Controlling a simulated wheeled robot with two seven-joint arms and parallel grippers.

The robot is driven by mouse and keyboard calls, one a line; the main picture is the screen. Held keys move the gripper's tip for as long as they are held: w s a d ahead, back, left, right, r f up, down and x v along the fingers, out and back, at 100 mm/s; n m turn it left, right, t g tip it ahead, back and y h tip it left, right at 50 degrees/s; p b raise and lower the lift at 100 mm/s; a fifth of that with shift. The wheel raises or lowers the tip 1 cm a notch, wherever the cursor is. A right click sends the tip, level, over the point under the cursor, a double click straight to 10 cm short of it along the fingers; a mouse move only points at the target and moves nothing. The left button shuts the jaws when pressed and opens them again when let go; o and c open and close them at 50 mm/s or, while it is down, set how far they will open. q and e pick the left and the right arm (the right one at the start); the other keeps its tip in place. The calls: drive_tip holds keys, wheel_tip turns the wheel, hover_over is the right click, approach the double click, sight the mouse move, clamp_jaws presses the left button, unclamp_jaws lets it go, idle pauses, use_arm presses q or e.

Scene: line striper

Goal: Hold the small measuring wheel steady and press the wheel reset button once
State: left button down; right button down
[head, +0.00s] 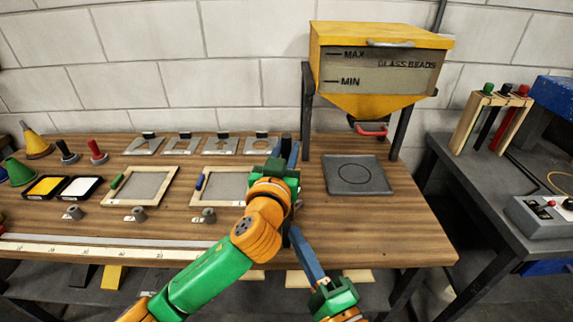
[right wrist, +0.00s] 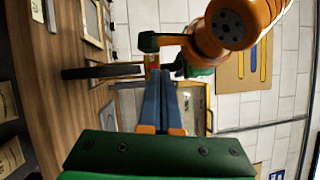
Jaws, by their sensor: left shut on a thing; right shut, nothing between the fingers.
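My left gripper (head: 285,158) is shut on the small measuring wheel, above the front right of the wooden table. In the head view the wheel is mostly hidden by my left gripper and arm.
A glass-bead hopper (head: 380,65) stands behind, over a grey square tray (head: 357,187). Stencils (head: 222,146), framed screens (head: 140,188) and ink pads (head: 48,187) lie left. A side table (head: 480,190) carries a grey control box (head: 540,215). The table's right front is clear.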

drive_tip(key=n+y, duration=0.1)
drive_tip(key=y, duration=0.1)
drive_tip(key=s+n+t+y, duration=0.1)
drive_tip(key=n+y, duration=0.1)
drive_tip(key=a+n+t+y, duration=0.1)
drive_tip(key=shift+s+a+f+y, duration=0.1)
drive_tip(key=shift+s+f+y, duration=0.05)
drive_tip(key=shift+s+y, duration=0.25)
drive_tip(key=w, duration=0.9)
drive_tip(key=shift+w, duration=0.1)
idle(1.7)
drive_tip(key=shift+w, duration=0.3)
